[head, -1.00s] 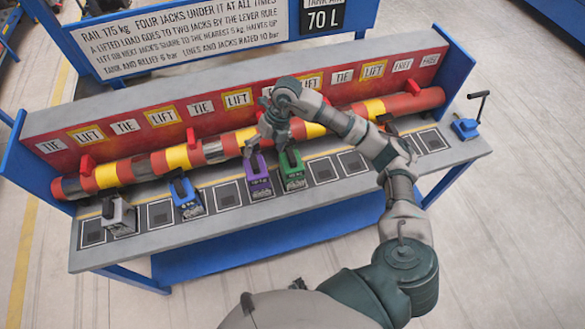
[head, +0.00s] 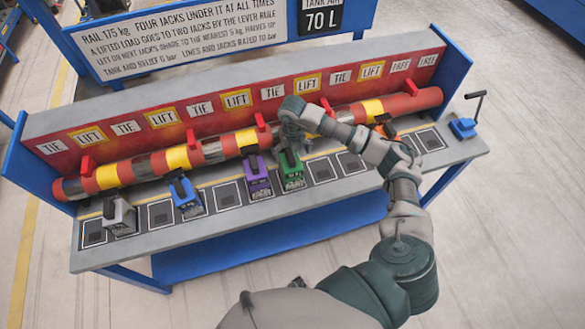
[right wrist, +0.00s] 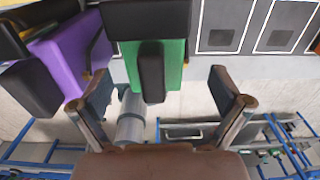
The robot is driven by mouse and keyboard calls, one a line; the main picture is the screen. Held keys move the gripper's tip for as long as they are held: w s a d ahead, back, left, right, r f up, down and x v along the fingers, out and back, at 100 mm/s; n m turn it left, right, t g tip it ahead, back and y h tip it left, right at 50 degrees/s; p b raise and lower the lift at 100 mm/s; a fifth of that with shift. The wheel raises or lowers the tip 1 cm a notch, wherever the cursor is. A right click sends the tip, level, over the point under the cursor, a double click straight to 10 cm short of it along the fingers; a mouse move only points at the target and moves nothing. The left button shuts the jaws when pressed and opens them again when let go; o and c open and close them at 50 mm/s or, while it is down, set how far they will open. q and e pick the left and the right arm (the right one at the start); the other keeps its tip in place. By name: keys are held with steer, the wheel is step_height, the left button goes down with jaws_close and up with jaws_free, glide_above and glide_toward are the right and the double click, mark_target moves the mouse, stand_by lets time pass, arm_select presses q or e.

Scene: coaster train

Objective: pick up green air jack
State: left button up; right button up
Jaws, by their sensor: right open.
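The green air jack (head: 291,175) stands on the bench shelf, right of the purple jack (head: 258,180). My right gripper (head: 289,135) is just behind and above the green jack in the head view. In the right wrist view the open right gripper (right wrist: 162,82) has its two fingers spread wide. The green jack (right wrist: 174,66) with its dark handle lies between and beyond the fingertips there, and I cannot tell whether they touch it. The purple jack (right wrist: 70,55) is close outside the left finger. My left gripper is not in view.
A blue jack (head: 186,198) and a grey jack (head: 119,218) stand farther left. A red and yellow rail (head: 107,176) runs behind them. An orange object (head: 388,131) shows partly behind my arm. A blue pump (head: 464,128) stands at the right end. Empty pads (head: 321,170) lie right of the green jack.

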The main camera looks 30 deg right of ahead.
steer(key=f, duration=0.2)
steer(key=a+f, duration=0.1)
steer(key=shift+s+f+p, duration=0.1)
steer(key=shift+f+p, duration=0.25)
steer(key=shift+p, duration=0.05)
steer(key=shift+a+f, duration=0.1)
steer(key=shift+f, duration=0.4)
steer(key=shift+d+f, duration=0.1)
steer(key=shift+d, duration=0.25)
steer(key=c, duration=1.9)
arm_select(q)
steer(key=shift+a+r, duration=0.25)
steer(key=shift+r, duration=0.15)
arm_select(e)
steer(key=shift+o, duration=0.2)
steer(key=shift+a, duration=0.15)
